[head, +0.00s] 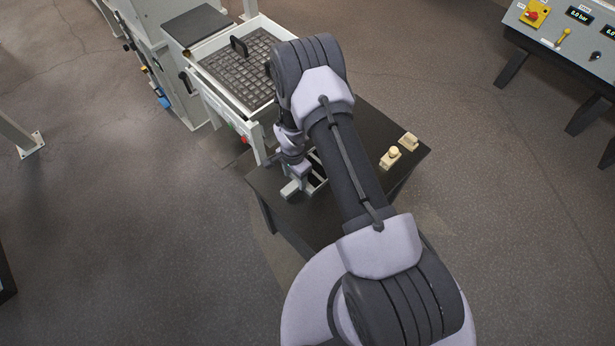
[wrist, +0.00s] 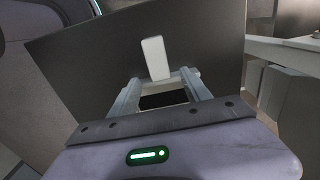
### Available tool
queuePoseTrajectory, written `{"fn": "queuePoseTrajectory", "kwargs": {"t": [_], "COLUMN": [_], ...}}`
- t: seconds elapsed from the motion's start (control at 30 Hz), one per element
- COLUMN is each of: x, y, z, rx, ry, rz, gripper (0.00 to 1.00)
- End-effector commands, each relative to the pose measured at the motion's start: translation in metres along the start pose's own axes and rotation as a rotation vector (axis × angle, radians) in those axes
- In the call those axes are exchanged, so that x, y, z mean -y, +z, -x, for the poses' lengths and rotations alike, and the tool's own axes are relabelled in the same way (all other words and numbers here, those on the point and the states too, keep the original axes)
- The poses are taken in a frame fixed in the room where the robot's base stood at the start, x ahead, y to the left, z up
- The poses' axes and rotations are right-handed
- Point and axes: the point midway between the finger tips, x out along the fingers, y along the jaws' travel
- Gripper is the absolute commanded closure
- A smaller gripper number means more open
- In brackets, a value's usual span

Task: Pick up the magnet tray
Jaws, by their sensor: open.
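A pale frame-like piece with dark openings, which I take to be the magnet tray (head: 318,168), sits on the dark table beside and partly behind my gripper in the head view. My gripper (head: 299,180) is low over the table's left part, next to this piece. In the wrist view my gripper (wrist: 163,88) is open, with its two pale fingers apart. Whether a finger touches anything I cannot tell. My arm hides part of the piece.
A machine drawer (head: 205,75) with a dark gridded insert (head: 245,72) and black handles stands close behind the table. A control console (head: 565,40) is at the upper right. Floor lies open at left.

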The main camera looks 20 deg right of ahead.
Motion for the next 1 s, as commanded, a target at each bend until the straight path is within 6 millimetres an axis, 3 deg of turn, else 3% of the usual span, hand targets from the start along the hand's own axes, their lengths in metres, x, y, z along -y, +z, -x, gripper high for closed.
{"fn": "queuePoseTrajectory", "kwargs": {"t": [0.1,0.2,0.37,0.4,0.7,1.0], "x": [-0.001,-0.001,-0.001,-0.001,-0.001,-0.001], "y": [0.007,0.006,0.006,0.006,0.006,0.006], "z": [-0.028,-0.043,-0.042,-0.042,-0.042,-0.042], "rx": [0.001,0.001,0.0,0.0,0.0,0.001], "ry": [0.003,0.001,0.0,0.0,0.001,0.001], "rz": [0.001,0.0,0.0,0.0,0.0,0.0], "gripper": [0.44,0.44,0.44,0.46,1.0,1.0]}}
